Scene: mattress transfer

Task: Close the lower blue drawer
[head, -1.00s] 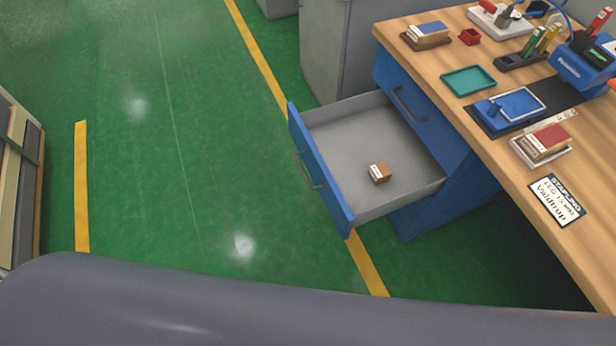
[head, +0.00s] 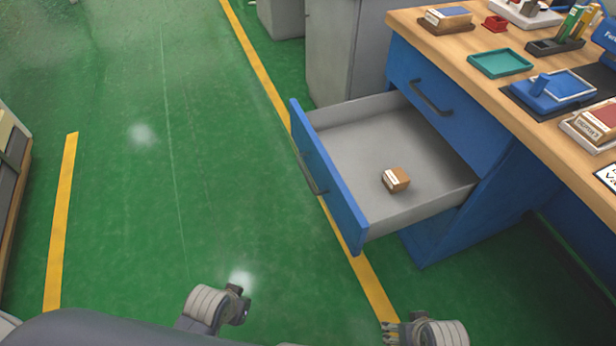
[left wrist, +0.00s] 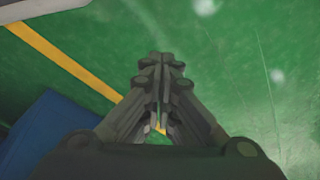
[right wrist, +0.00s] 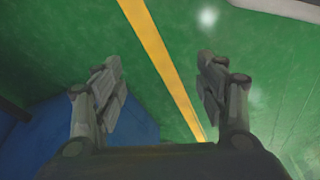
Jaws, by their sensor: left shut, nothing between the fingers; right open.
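The lower blue drawer (head: 330,190) stands pulled out from the desk, with its blue front facing left and a dark handle on it. A small brown box (head: 396,180) lies on its grey floor. My left gripper (head: 240,302) is at the bottom of the head view, apart from the drawer; its fingers are together and empty in the left wrist view (left wrist: 160,70). My right gripper (head: 389,333) is at the bottom edge, nearer than the drawer and apart from it. In the right wrist view (right wrist: 160,68) its fingers are spread with nothing between them.
The upper blue drawer (head: 450,112) is shut. The wooden desktop (head: 450,45) carries a teal tray (head: 500,63) and several other items. A grey cabinet (head: 340,50) stands behind. Green floor (head: 130,220) with yellow lines is clear left of the drawer. A rack-like object is at the left edge.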

